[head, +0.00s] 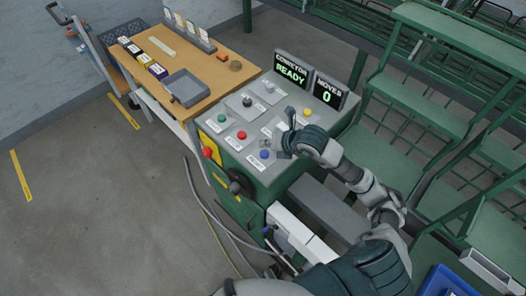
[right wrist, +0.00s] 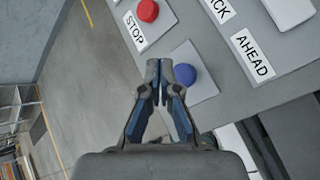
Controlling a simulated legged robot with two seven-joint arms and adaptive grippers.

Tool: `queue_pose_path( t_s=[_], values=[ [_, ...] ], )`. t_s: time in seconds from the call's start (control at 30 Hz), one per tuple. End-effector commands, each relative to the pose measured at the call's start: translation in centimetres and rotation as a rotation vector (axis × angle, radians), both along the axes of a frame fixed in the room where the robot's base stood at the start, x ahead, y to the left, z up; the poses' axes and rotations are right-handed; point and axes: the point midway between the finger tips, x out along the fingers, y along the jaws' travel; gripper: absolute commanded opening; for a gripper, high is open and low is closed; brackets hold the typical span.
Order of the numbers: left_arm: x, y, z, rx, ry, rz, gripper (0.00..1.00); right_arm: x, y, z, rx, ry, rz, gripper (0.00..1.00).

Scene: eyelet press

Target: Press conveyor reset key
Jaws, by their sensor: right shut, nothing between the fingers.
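The grey control panel (head: 234,133) sits on a green cabinet and carries several keys. A blue round key (head: 264,154) is near its front right; it also shows in the right wrist view (right wrist: 185,75) on a light plate. Its label is not readable, and I cannot tell which key is reset. My left gripper is not in view.
Displays (head: 290,68) read CONVEYOR READY and MOVES 0 behind the panel. A black knob (head: 247,101), a green key (head: 222,118) and a yellow key (head: 307,112) stand on it. A wooden table (head: 215,60) with a grey tray (head: 187,88) is behind left; green racks are at right.

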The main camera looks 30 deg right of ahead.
Motion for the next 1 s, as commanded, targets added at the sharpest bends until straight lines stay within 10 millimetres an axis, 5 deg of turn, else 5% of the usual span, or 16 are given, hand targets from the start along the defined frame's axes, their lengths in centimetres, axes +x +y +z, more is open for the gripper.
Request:
queue_pose_path(
  t_s=[0.3, 1.0],
  values=[
    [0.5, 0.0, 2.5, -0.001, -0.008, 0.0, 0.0, 0.0, 0.0, 3.4, -0.002, -0.002, -0.001, 0.0],
    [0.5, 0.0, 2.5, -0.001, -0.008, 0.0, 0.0, 0.0, 0.0, 3.4, -0.001, 0.0, -0.001, 0.0]
  ],
)
